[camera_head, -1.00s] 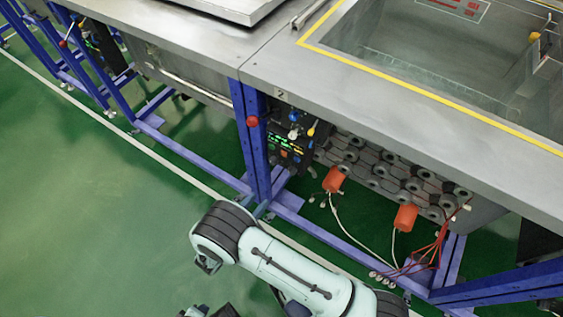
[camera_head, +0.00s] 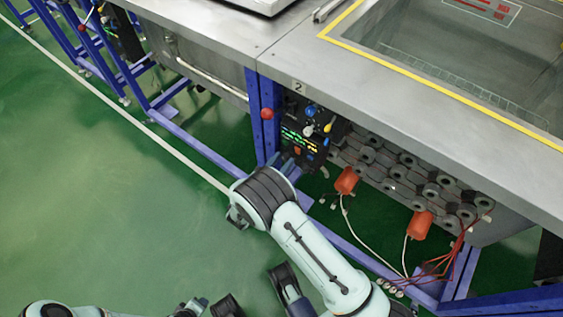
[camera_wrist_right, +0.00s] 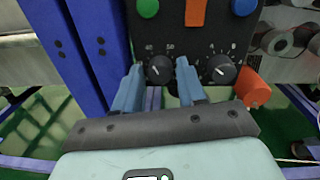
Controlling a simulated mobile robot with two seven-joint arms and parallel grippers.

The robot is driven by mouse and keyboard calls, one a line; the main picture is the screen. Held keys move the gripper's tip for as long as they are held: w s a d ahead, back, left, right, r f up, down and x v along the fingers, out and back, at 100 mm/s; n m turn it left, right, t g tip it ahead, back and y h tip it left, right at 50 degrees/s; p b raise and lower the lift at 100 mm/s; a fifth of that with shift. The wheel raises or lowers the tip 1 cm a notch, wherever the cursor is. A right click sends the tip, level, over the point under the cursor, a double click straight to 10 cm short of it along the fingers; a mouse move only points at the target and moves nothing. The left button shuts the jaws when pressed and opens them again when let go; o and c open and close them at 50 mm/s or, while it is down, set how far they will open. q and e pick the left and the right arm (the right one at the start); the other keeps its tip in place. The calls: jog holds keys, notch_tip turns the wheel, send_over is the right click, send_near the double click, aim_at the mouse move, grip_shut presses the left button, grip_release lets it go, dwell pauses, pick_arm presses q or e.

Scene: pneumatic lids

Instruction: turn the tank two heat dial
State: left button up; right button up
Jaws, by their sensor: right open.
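Tank two (camera_head: 400,85) is the steel tank with a "2" label on its front edge. Its dark control panel (camera_head: 301,128) hangs under that edge, beside a blue leg. In the right wrist view the panel shows two black dials. The left dial (camera_wrist_right: 158,68) has small numbers above it, seemingly 40 and 50; the right dial (camera_wrist_right: 222,69) has a scale too. My right gripper (camera_wrist_right: 158,82) is open, its blue fingers on either side of the left dial's lower part; contact cannot be told. In the head view it (camera_head: 283,164) is at the panel's lower edge. My left gripper (camera_head: 192,307) shows partly at the bottom.
Above the dials are a green button (camera_wrist_right: 148,8), an orange switch (camera_wrist_right: 196,12) and a blue button (camera_wrist_right: 243,6). The blue leg (camera_wrist_right: 80,50) stands close left of my fingers. Orange floats (camera_head: 347,181) and cables hang to the right. The green floor at left is clear.

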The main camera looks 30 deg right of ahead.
jog(key=shift+w+d, duration=0.1)
grip_shut()
